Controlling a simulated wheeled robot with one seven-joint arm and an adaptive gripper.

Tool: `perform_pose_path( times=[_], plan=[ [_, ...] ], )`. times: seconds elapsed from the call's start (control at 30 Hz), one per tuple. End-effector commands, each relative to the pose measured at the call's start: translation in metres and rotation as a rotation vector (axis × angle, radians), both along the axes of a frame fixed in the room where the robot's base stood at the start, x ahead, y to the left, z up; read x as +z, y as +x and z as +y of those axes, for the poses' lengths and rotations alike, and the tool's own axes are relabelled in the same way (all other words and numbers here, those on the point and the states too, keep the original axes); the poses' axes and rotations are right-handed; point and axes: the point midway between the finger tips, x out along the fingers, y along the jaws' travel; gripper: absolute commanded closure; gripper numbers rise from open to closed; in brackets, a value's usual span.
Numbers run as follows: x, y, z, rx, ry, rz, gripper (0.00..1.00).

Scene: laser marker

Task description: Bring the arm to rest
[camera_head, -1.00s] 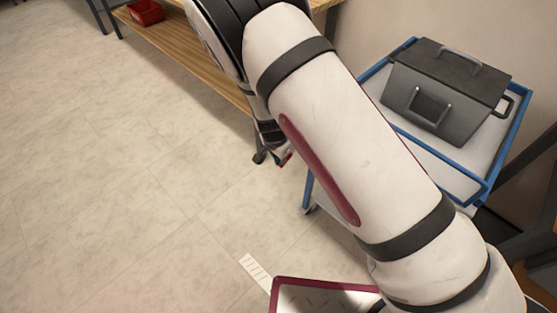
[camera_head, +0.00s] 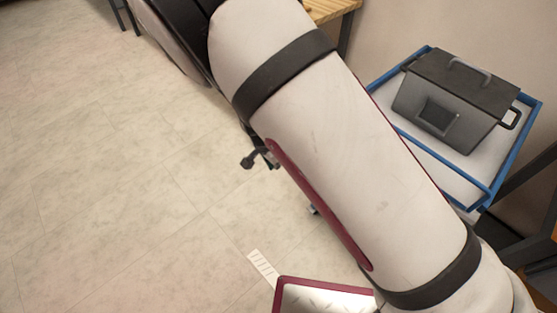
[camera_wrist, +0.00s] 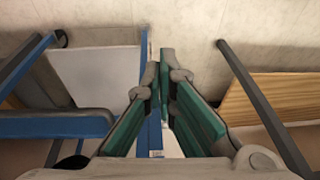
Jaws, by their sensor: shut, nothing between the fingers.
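My arm (camera_head: 320,150) runs large across the head view, from the lower right to the top. Only a small dark part of my gripper (camera_head: 258,157) shows past the left edge of the arm; the rest is hidden behind it. In the wrist view my gripper (camera_wrist: 160,75) has its green-padded fingers together at the tips, with nothing between them. It is empty and apart from the furniture around it.
A blue-framed cart (camera_head: 480,190) stands at the right with a dark grey lidded box (camera_head: 450,100) on it. A wooden table (camera_head: 330,9) is mostly hidden behind my arm. The floor (camera_head: 110,190) at the left is clear.

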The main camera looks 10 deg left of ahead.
Motion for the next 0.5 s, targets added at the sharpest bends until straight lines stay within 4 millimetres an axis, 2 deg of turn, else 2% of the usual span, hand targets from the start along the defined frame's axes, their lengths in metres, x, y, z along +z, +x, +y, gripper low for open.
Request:
perform_pose_path(
  times=[0.5],
  plan=[
    [0.0034, 0.0009, -0.0011, 0.001, 0.004, 0.003, 1.0]
  ],
)
